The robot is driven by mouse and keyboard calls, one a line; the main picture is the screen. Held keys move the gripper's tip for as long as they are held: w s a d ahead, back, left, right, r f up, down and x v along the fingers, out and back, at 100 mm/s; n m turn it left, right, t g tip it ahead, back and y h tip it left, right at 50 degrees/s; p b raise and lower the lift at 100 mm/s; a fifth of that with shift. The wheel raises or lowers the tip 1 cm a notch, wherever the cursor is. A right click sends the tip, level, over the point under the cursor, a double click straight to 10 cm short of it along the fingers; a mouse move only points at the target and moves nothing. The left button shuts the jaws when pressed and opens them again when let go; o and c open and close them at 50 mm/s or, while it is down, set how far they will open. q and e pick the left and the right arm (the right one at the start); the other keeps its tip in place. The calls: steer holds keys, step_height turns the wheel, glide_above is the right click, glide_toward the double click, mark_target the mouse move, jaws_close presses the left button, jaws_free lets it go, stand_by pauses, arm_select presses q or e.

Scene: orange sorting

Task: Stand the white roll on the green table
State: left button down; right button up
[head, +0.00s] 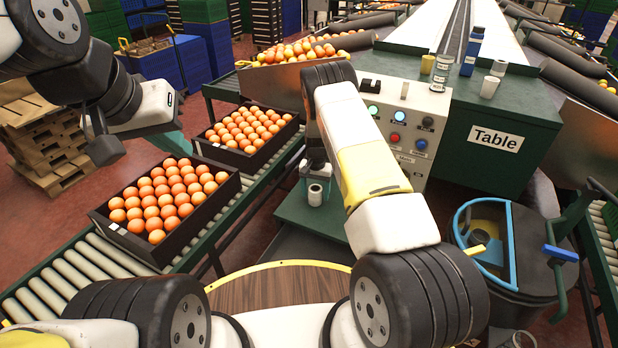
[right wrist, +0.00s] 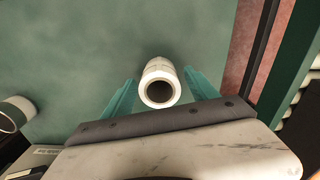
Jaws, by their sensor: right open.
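The white roll (head: 315,195) is on a low green surface (head: 300,213) in front of the control panel, its round open end facing up. In the right wrist view the roll (right wrist: 158,72) is between the two teal fingers of my right gripper (right wrist: 159,80), with gaps at both sides. That gripper is open and not closed on it. The green table (head: 545,110), labelled "Table", stands to the right with its top higher than the roll. My left gripper (head: 174,141) hangs at the upper left, away from the roll; its finger opening is unclear.
On the green table are a yellow cup (head: 427,65), a white canister (head: 441,73), a blue box (head: 472,52) and white cylinders (head: 489,87). The button panel (head: 400,125) is beside the roll. Orange crates (head: 228,190) line the left conveyor. A blue-rimmed bin (head: 520,250) stands right.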

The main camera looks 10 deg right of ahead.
mark_target(315, 188)
step_height(315, 188, up, 10)
steer(key=shift+r, duration=0.1)
steer(key=s+r+n+t+y, duration=0.1)
steer(key=s+r, duration=0.3)
steer(key=r, duration=0.5)
steer(key=s+r+t, duration=0.1)
steer(key=s+r, duration=0.3)
steer(key=r, duration=0.6)
steer(key=s+r+n+t+y, duration=0.1)
steer(key=s+r, duration=0.3)
steer(key=r, duration=0.5)
steer(key=s+r+n+t, duration=0.1)
steer(key=s+r, duration=0.4)
steer(key=s, duration=0.7)
steer(key=s+r+n+t, duration=0.2)
steer(key=s+r, duration=0.3)
steer(key=s, duration=0.8)
steer(key=shift+s, duration=0.25)
steer(key=shift+d+f, duration=0.1)
